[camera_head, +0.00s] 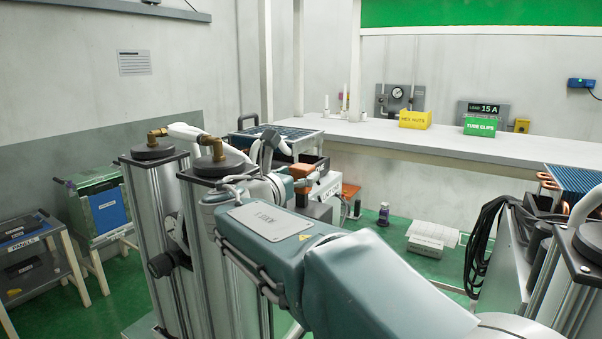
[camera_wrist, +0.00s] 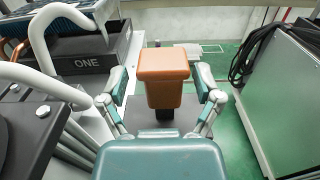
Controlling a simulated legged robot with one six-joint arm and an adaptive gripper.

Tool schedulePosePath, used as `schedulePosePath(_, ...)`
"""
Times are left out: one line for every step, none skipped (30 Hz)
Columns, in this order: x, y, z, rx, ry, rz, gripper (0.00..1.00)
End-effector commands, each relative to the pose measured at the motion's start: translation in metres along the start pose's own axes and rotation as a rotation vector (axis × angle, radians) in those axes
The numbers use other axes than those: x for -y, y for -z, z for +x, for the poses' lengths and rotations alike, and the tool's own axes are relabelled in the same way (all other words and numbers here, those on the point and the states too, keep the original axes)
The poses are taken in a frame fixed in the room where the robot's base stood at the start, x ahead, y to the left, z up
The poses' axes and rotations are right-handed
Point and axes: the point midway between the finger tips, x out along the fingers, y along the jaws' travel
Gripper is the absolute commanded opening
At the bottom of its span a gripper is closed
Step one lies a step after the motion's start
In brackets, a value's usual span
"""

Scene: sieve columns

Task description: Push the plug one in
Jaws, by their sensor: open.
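An orange block-shaped plug (camera_wrist: 163,75) stands in the middle of the wrist view, with a dark stem below it. In the head view an orange-brown block (camera_head: 303,169) shows just beyond my gripper (camera_head: 285,172). In the wrist view my gripper (camera_wrist: 162,92) is open, with one finger on each side of the plug. Narrow gaps seem to show between the fingers and the plug. A black box marked ONE (camera_wrist: 88,66) is at the upper left of the wrist view. The socket for the plug cannot be made out.
Metal columns with black caps (camera_head: 217,163) and hoses stand left of my arm. A cabinet with black cables (camera_head: 482,240) stands at the right. A long bench (camera_head: 430,136) runs along the back wall. Green floor (camera_head: 400,215) shows between, with a white box (camera_head: 432,238) on it.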

Motion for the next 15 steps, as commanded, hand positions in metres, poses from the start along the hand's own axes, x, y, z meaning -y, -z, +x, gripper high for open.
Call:
schedulePosePath(0.0006,-0.0001,0.0055,0.000,0.002,0.000,0.83)
schedulePosePath(0.0006,-0.0003,0.0076,0.000,0.002,0.001,0.83)
schedulePosePath(0.0007,-0.0005,0.0099,0.001,0.001,0.001,0.83)
schedulePosePath(0.0008,-0.0006,0.0112,0.000,0.001,0.001,0.83)
schedulePosePath(0.0009,-0.0006,0.0122,0.000,0.001,0.001,0.83)
schedulePosePath(0.0009,-0.0005,0.0130,0.000,0.000,0.001,0.83)
schedulePosePath(0.0009,-0.0005,0.0132,0.000,0.000,0.001,0.83)
schedulePosePath(0.0009,-0.0005,0.0133,0.000,0.000,0.001,0.83)
schedulePosePath(0.0009,-0.0005,0.0132,0.000,0.000,0.001,0.83)
schedulePosePath(0.0009,-0.0005,0.0131,0.000,0.000,0.001,0.83)
schedulePosePath(0.0009,-0.0005,0.0130,0.000,0.000,0.001,0.83)
schedulePosePath(0.0009,-0.0005,0.0130,0.000,0.000,0.001,0.83)
schedulePosePath(0.0009,-0.0004,0.0129,0.000,0.000,0.001,0.74)
schedulePosePath(0.0009,-0.0004,0.0129,0.000,0.000,0.001,0.61)
schedulePosePath(0.0010,-0.0004,0.0129,0.000,0.000,0.001,0.43)
